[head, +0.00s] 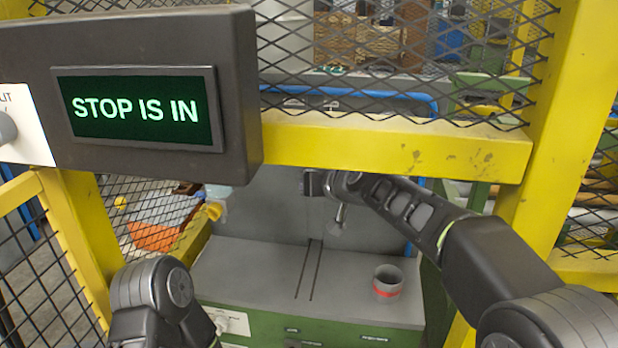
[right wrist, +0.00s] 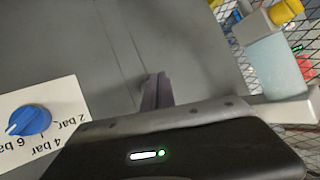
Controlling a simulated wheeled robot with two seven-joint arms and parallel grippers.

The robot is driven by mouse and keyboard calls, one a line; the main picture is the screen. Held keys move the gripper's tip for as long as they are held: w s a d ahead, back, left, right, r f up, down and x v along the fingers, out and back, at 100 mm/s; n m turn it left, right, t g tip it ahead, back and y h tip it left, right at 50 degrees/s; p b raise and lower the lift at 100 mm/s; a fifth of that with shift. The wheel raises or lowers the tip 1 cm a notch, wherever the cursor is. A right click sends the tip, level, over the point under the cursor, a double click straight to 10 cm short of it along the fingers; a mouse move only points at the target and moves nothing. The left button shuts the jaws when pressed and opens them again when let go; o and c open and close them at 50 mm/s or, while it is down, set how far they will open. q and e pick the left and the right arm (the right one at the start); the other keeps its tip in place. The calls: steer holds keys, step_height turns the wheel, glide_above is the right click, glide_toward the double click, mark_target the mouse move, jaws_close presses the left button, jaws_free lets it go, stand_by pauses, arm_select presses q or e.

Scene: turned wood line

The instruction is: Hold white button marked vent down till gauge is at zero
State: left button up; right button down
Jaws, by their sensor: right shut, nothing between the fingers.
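No button marked vent and no gauge can be made out in either view. My right arm reaches in from the right, under the yellow rail in the head view. In the right wrist view my right gripper (right wrist: 157,92) is shut with nothing between its fingers, in front of a plain grey surface. A blue knob (right wrist: 28,121) on a white plate marked 2, 4 and 6 bar lies left of it, apart from the fingers. My left arm shows at the lower left of the head view, but its gripper is out of view.
A display (head: 140,108) reads STOP IS IN. A yellow rail (head: 400,146) and mesh guard surround the grey bench (head: 250,272). A pale bowl with a yellow fitting (right wrist: 280,65) is at the upper right.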

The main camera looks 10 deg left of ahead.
steer(key=shift+w, duration=0.8)
stand_by(0.7)
steer(key=shift+s, duration=0.15)
stand_by(3.4)
steer(key=shift+s+b, duration=0.4)
steer(key=shift+s, duration=0.25)
steer(key=s+b, duration=0.1)
steer(key=s, duration=0.4)
stand_by(0.6)
